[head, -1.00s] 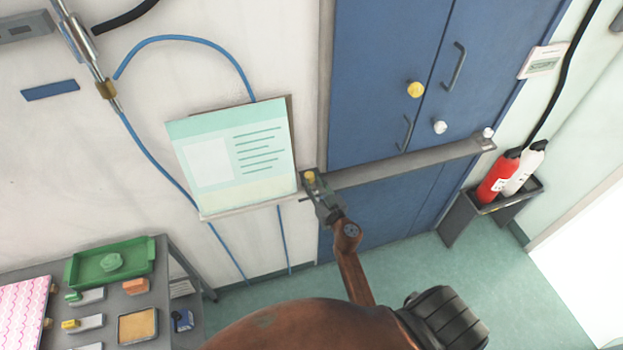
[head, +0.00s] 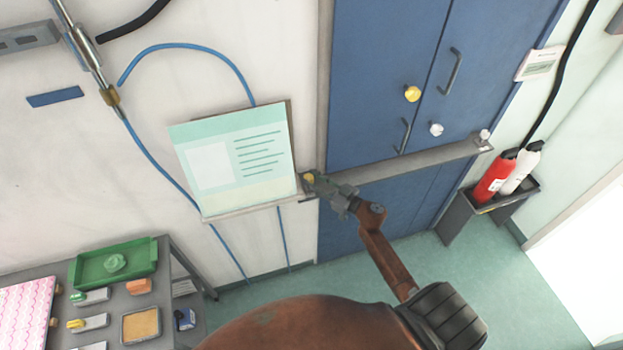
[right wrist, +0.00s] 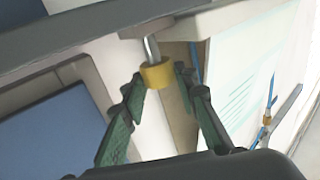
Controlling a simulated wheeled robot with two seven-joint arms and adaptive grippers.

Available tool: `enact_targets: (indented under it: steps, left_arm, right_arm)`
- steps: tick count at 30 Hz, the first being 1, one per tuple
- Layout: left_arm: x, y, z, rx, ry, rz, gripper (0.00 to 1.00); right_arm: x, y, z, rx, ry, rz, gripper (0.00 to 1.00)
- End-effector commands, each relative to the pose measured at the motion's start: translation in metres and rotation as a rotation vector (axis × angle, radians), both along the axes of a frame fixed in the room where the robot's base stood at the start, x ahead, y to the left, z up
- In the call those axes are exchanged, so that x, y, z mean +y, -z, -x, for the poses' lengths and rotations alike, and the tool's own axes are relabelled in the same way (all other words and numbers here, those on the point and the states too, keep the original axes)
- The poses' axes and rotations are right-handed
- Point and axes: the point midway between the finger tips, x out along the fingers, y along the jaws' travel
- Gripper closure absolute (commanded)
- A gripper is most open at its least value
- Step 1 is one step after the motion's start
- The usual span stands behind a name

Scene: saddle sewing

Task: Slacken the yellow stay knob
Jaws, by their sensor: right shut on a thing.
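The yellow stay knob (head: 308,178) is at the left end of a grey bar (head: 400,166) that crosses the blue cabinet doors. In the right wrist view the yellow knob (right wrist: 158,75) sits on a short metal stem, between the tips of my two dark green fingers. My right gripper (head: 317,183) is shut on the knob, reaching it from the lower right; it also shows in the right wrist view (right wrist: 160,88). My left gripper is not in view.
A pale green sheet on a board (head: 238,160) hangs just left of the knob. A second yellow knob (head: 412,94) and a white knob (head: 436,129) are on the blue doors. A grey table (head: 160,300) with trays stands at lower left. Red and white bottles (head: 494,176) stand right.

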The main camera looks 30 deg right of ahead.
Motion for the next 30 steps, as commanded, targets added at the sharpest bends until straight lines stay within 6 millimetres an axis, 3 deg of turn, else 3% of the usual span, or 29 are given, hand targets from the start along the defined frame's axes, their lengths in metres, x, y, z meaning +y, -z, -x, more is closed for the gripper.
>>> enact_targets:
  steps: [9,18,30]
  left_arm:
    - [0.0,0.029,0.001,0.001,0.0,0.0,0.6]
    - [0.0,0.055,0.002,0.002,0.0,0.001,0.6]
    - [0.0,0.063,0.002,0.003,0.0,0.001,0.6]
  right_arm:
    - [-0.007,0.005,-0.003,0.001,-0.267,0.006,0.97]
    - [-0.007,0.003,-0.005,-0.001,-0.427,0.002,0.97]
    - [-0.007,0.001,-0.005,0.0,-0.489,0.0,0.97]
